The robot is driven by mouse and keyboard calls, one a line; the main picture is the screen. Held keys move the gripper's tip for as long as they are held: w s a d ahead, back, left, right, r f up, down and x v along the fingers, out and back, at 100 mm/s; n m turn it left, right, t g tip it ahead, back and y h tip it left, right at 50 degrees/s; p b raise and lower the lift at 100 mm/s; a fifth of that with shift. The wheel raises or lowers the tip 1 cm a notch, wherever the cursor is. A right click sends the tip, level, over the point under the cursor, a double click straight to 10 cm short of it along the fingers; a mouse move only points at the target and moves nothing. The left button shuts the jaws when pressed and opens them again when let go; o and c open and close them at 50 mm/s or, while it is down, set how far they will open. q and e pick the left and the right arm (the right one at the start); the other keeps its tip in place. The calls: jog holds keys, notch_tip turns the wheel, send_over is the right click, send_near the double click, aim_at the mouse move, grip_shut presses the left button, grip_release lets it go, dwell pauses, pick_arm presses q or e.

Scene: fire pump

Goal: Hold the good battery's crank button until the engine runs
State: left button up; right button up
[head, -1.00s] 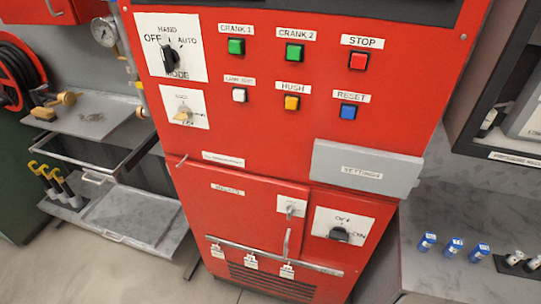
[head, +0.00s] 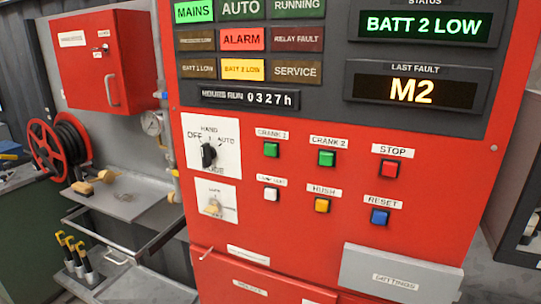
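The red pump control panel (head: 300,215) fills the middle of the head view. The green CRANK 1 button (head: 271,149) and the green CRANK 2 button (head: 327,158) sit side by side below the indicators. The status display (head: 424,26) reads BATT 2 LOW, and the last-fault display (head: 410,90) reads M2. The BATT 2 LOW lamp (head: 242,70) is lit amber; the BATT 1 LOW lamp (head: 199,68) is dark. Neither gripper is in view.
The mode knob (head: 209,154) is at the panel's left, above a key switch (head: 213,206). Red STOP (head: 389,168), white, yellow HUSH and blue RESET buttons surround the crank buttons. The grey SETTINGS cover (head: 400,272) sticks out below. A hose reel (head: 60,150) and shelf (head: 125,195) are at left.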

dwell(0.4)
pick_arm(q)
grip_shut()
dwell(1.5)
